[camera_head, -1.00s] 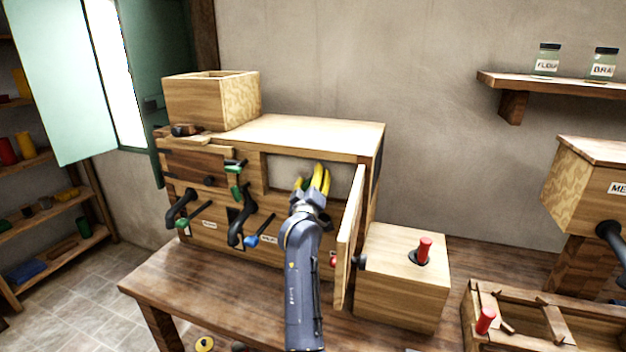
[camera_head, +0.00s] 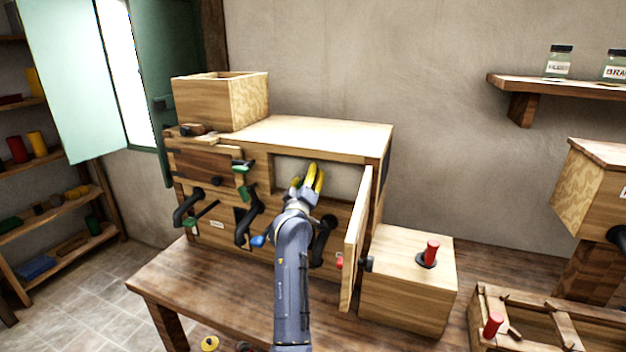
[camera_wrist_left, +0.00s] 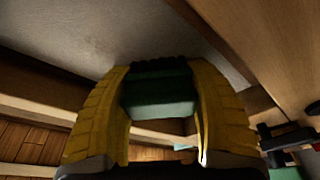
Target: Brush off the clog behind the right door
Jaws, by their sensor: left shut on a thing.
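The right door (camera_head: 355,240) of the wooden cabinet (camera_head: 330,133) stands swung open toward me, at the right of a pale grey opening (camera_head: 342,182). My left gripper (camera_head: 306,181), with yellow fingers, is at this opening. In the left wrist view the gripper (camera_wrist_left: 160,75) is shut on a dark green block with a black fringed top, which looks like a brush (camera_wrist_left: 160,97). In the head view the fingers hide the brush. I cannot make out a clog; the grey surface ahead of the fingers looks bare. My right gripper is not in view.
Black handles (camera_head: 323,240) and green and blue-tipped levers stick out of the cabinet front. A wooden box with a red-topped lever (camera_head: 432,252) stands right of the open door. An open wooden tray (camera_head: 560,325) lies further right. The table's front left is mostly clear.

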